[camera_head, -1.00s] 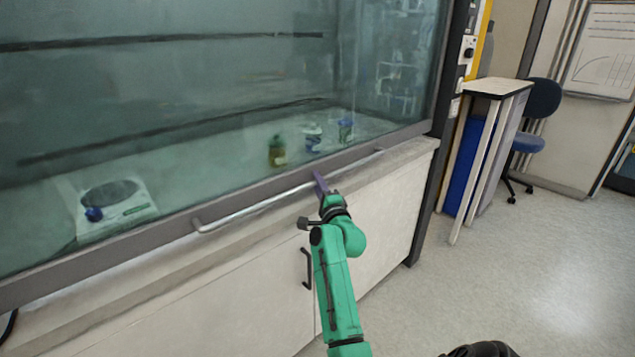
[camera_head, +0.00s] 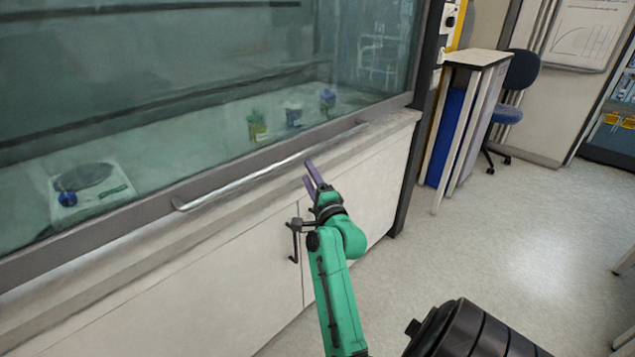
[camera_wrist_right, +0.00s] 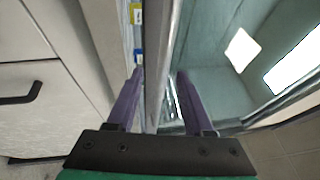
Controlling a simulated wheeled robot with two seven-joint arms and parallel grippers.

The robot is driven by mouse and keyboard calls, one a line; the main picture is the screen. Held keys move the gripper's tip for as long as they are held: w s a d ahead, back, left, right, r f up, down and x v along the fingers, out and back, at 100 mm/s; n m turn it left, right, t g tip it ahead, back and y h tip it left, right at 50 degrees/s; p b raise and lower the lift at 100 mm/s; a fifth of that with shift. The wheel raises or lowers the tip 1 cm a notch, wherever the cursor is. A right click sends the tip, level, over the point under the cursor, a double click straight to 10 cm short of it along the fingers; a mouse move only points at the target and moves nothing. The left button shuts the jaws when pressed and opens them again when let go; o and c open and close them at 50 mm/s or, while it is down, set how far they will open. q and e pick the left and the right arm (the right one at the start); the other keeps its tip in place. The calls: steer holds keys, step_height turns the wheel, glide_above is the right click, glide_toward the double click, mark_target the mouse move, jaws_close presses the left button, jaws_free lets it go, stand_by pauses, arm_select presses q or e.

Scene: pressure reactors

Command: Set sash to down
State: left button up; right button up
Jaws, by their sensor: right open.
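The sash (camera_head: 210,95) is a wide glass pane on the fume hood in the head view. Its dark bottom frame is close above the pale counter edge. A silver bar handle (camera_head: 250,178) runs along that frame. My right gripper (camera_head: 312,168) is open and empty, its purple fingers just in front of the handle's right half. In the right wrist view my gripper (camera_wrist_right: 160,74) has a long metal bar (camera_wrist_right: 157,60) lined up between its fingers; I cannot tell whether the bar is inside the jaws or beyond them. My left gripper is not in view.
Behind the glass are a balance (camera_head: 92,190) and several small bottles, one green (camera_head: 257,127). White cabinets (camera_head: 230,275) with a black handle lie below. A narrow side table (camera_head: 478,58), blue bin (camera_head: 445,135) and chair (camera_head: 515,85) stand right.

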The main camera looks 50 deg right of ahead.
steer(key=v, duration=0.6)
steer(key=shift+s+b, duration=0.3)
steer(key=shift+s, duration=0.05)
steer(key=shift+a+f, duration=0.15)
